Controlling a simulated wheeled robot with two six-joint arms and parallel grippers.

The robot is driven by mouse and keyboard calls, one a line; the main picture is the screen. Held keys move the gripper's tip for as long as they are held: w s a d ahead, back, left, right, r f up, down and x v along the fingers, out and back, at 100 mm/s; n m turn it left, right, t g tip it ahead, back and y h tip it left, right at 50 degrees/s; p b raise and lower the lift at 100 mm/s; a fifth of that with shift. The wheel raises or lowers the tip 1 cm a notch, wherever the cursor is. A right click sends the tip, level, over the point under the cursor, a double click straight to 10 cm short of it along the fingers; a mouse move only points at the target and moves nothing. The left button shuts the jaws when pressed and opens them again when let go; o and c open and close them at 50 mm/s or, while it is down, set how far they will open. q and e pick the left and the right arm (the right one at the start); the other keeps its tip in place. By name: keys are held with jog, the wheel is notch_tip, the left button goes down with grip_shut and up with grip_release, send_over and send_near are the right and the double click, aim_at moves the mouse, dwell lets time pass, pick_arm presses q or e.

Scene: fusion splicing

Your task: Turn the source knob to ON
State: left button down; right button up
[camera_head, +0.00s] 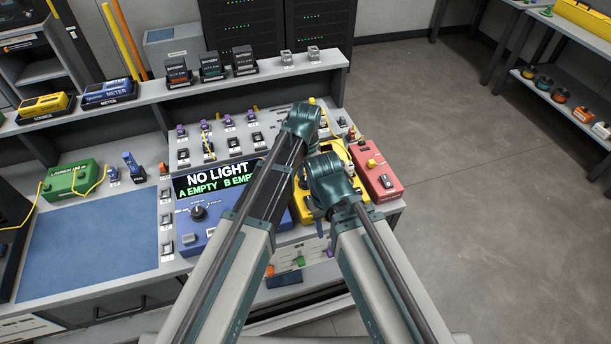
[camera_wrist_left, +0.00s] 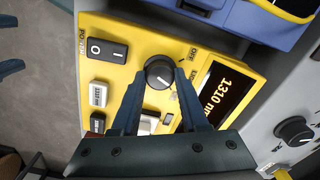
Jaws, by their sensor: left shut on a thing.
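The yellow source box (camera_head: 345,155) stands at the right of the bench, partly hidden behind my arms. In the left wrist view the yellow box (camera_wrist_left: 125,45) fills the middle, and its display (camera_wrist_left: 222,92) reads 1310 nm. Its round black knob (camera_wrist_left: 159,71) has a pale pointer mark, and small labels stand beside it. My left gripper (camera_wrist_left: 160,82) has its two dark fingers on either side of this knob and is shut on it. The fingers hide part of the box face below the knob. In the head view my forearms cover the fingertips, and the right gripper is hidden.
Left of the yellow box is a blue unit (camera_head: 198,235) whose screen reads NO LIGHT, A EMPTY, B EMPTY. A red box (camera_head: 375,168) stands close on the right. A blue mat (camera_head: 90,240) lies at the left. A power rocker switch (camera_wrist_left: 107,50) is near the knob.

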aim_at(306, 179)
pick_arm(q)
jog(key=shift+m, duration=2.1)
jog(key=shift+c, duration=2.1)
grip_release()
notch_tip(306, 179, up, 14)
jog(key=p, duration=1.4)
jog(key=shift+f, duration=0.15)
